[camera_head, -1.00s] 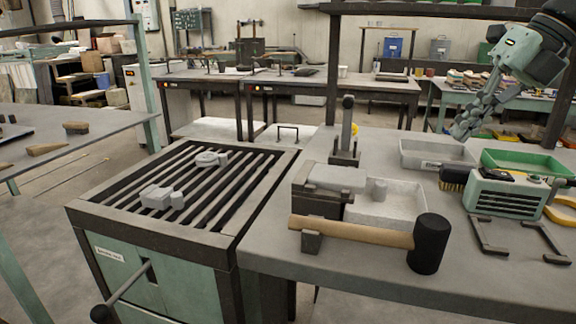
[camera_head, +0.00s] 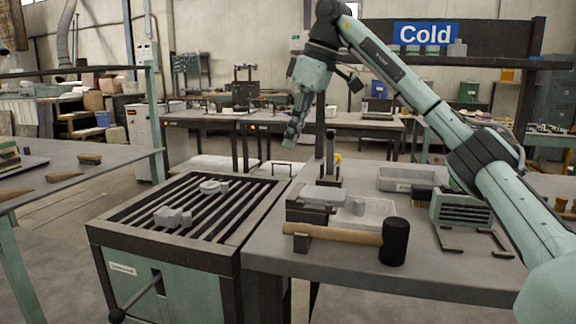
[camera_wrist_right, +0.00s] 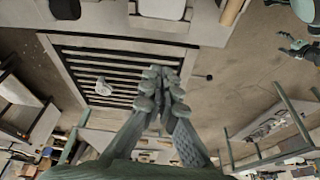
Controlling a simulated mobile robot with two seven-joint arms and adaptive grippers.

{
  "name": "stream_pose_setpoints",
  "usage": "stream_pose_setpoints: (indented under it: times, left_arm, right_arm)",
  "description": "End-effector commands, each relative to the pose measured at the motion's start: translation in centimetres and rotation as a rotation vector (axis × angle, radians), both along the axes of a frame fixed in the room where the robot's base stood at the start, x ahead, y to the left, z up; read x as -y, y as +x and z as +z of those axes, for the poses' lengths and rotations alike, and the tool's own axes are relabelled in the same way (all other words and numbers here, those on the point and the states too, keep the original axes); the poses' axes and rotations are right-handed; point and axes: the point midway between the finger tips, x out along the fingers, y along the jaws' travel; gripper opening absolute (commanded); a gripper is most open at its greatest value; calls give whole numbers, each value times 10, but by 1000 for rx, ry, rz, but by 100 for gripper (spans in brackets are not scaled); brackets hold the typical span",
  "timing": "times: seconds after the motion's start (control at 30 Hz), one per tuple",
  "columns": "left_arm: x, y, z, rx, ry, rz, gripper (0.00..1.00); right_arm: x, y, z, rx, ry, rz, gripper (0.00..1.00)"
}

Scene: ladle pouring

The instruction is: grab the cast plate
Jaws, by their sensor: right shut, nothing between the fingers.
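Two pale grey castings lie on the slatted grate (camera_head: 135,209): a round one (camera_head: 212,187) toward the back and a blocky one (camera_head: 172,217) nearer the front. I cannot tell which is the cast plate; a flat grey slab (camera_head: 324,195) also rests on a dark block on the bench. My right gripper (camera_head: 288,143) is shut and empty, high above the back right of the grate. In the right wrist view its fingers (camera_wrist_right: 163,74) cover part of the grate, and one casting (camera_wrist_right: 103,86) shows beside them. A gripper-like shape (camera_wrist_right: 296,48) at that view's right edge may be my left gripper; its fingers are unclear.
A black-headed mallet (camera_head: 340,233) lies along the bench's front (camera_head: 300,265). An upright post tool (camera_head: 330,158), a grey tray (camera_head: 405,179) and a green box (camera_head: 460,208) stand on the bench. A side table (camera_head: 75,172) is at the left.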

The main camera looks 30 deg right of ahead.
Motion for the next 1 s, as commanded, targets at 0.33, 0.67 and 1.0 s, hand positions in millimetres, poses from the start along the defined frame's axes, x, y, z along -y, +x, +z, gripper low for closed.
stream_pose_setpoints:
  times: [0.33, 0.67, 1.0]
  left_arm:
    - [2, 3, 9, 10, 1, -2, 83]
    - [2, 2, 14, 12, 2, -2, 83]
    - [0, -3, 7, -3, 5, 1, 83]
  right_arm:
    - [-11, 17, -65, -5, 0, 3, 0]
    - [-1, 3, -91, 0, -1, 2, 0]
    - [5, -8, -90, 1, 1, 4, 0]
